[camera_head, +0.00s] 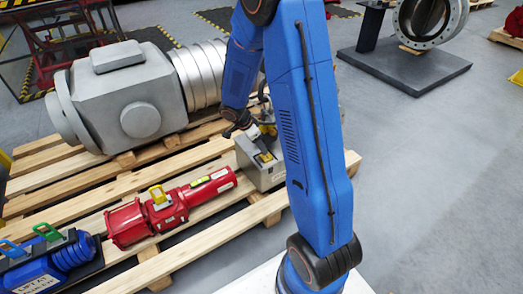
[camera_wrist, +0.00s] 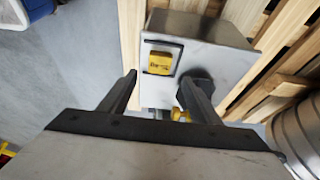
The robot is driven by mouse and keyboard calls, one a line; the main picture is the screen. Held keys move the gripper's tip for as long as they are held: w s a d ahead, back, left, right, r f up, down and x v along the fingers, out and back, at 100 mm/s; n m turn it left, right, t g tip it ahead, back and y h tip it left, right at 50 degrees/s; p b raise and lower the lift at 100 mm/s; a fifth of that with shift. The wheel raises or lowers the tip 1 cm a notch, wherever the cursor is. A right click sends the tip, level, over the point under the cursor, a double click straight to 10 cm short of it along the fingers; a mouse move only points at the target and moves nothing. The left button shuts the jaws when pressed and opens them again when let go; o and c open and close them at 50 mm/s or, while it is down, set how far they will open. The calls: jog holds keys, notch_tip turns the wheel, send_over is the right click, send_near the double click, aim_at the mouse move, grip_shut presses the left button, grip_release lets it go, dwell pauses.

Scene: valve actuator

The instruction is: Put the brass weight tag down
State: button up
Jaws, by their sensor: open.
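The brass weight tag (camera_wrist: 160,63) is a small yellow piece with dark marks. It lies inside a dark-outlined square on the flat top of a grey metal box (camera_wrist: 210,58). In the head view the tag (camera_head: 263,157) shows small on top of the box (camera_head: 270,181). My gripper (camera_wrist: 158,84) is open, its two dark fingers apart with nothing between them. The tag shows just beyond the fingertips; the exact gap cannot be told. In the head view my gripper is partly hidden by my blue arm.
The box stands on a wooden slatted pallet (camera_head: 70,176). A red actuator (camera_head: 170,211) and a big grey valve body (camera_head: 128,100) lie beside it. A blue unit (camera_head: 38,268) is front left. Another yellow piece (camera_wrist: 180,115) shows near the right finger. Open floor (camera_head: 430,190) lies right.

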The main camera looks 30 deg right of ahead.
jog(key=s+a+r+n+t+y, duration=0.1)
jog(key=s+a+r+n, duration=0.25)
jog(key=s+r, duration=0.45)
jog(key=s+a+r+n+t+y, duration=0.15)
jog(key=s+r+n, duration=0.3)
jog(key=r, duration=0.85)
jog(key=s+a+r+n, duration=0.2)
jog(key=s+n, duration=0.1)
jog(key=s, duration=0.3)
jog(key=s+a+r+n+t+y, duration=0.1)
jog(key=s+a+r+n, duration=0.1)
jog(key=s, duration=0.4)
jog(key=s+a+r+n+t+y, duration=0.1)
jog(key=s+a+r+n, duration=0.2)
jog(key=s, duration=0.3)
jog(key=shift+r+n, duration=0.35)
jog(key=shift+n, duration=0.45)
jog(key=shift+s, duration=0.1)
